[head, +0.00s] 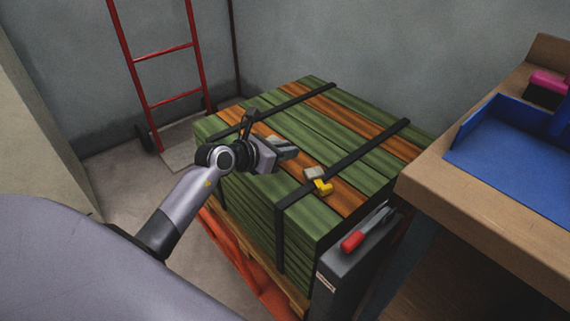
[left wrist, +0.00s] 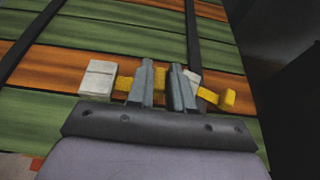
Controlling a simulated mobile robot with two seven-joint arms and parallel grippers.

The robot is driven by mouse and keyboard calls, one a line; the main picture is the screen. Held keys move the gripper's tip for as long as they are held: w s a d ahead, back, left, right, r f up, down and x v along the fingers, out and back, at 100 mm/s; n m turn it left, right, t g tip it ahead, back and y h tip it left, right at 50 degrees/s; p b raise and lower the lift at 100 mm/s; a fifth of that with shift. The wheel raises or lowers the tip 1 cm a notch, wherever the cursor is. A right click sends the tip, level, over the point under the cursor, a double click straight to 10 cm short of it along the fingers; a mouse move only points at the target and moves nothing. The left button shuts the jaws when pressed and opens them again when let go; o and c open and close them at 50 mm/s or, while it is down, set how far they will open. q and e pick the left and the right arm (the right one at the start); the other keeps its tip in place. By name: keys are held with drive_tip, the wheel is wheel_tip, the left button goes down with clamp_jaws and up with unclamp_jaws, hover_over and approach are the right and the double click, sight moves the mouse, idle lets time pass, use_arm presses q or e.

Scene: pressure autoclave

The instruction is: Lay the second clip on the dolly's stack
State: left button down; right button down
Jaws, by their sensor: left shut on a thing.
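The stack of green and orange boards (head: 330,130) stands in the middle of the head view, held by two black straps, on an orange-red base (head: 262,285). My left gripper (head: 290,150) is over the stack's top, between the straps. In the left wrist view its fingers (left wrist: 163,88) are shut on a clip with a pale grey block (left wrist: 98,77) and a yellow bar. I cannot tell whether it touches the boards. Another clip, grey and yellow (head: 321,186), lies at the nearer strap; its yellow end (left wrist: 227,100) shows right of the fingers. My right gripper is not in view.
A dark grey box (head: 345,265) with a red-handled tool (head: 352,241) stands at the stack's near right end. A wooden bench (head: 480,210) with a blue tray (head: 500,165) is at right. A red hand truck (head: 165,100) leans at the back wall.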

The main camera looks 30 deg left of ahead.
sight(285, 172)
use_arm(q)
wheel_tip(285, 172, down, 4)
drive_tip(key=shift+r+b, duration=0.2)
drive_tip(key=shift+b, duration=0.35)
drive_tip(key=shift+f, duration=0.15)
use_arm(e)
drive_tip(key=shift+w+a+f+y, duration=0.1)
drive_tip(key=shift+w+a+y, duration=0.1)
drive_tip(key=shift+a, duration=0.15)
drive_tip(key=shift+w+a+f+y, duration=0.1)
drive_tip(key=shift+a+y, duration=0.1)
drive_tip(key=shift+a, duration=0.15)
use_arm(q)
drive_tip(key=shift+f, duration=0.1)
drive_tip(key=shift+f, duration=0.15)
drive_tip(key=c, duration=1)
unclamp_jaws()
drive_tip(key=shift+f, duration=0.1)
